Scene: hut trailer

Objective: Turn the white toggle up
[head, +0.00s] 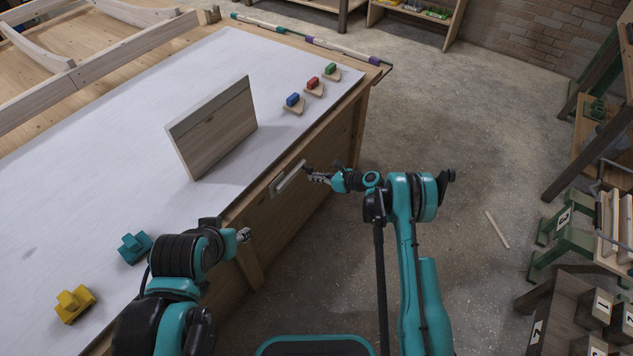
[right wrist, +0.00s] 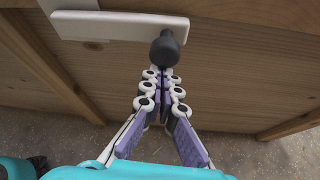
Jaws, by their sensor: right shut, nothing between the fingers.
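The white toggle (head: 289,178) is on the table's front side panel, below the top edge. In the right wrist view it is a white bar (right wrist: 115,27) lying roughly level, with a dark round knob (right wrist: 166,48) near its right end. My right gripper (head: 311,173) is shut and empty. In the right wrist view its fingertips (right wrist: 161,72) come together right at the knob; I cannot tell whether they touch it. My left gripper (head: 243,235) is over the table's near edge, away from the toggle; its fingers are too small to read.
The table (head: 120,105) carries an upright wooden board (head: 217,132), blue, red and green blocks (head: 313,84) on small stands, and teal (head: 134,246) and yellow (head: 74,303) pieces. Shelves and numbered boxes (head: 597,308) stand at the right. The floor between is mostly clear.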

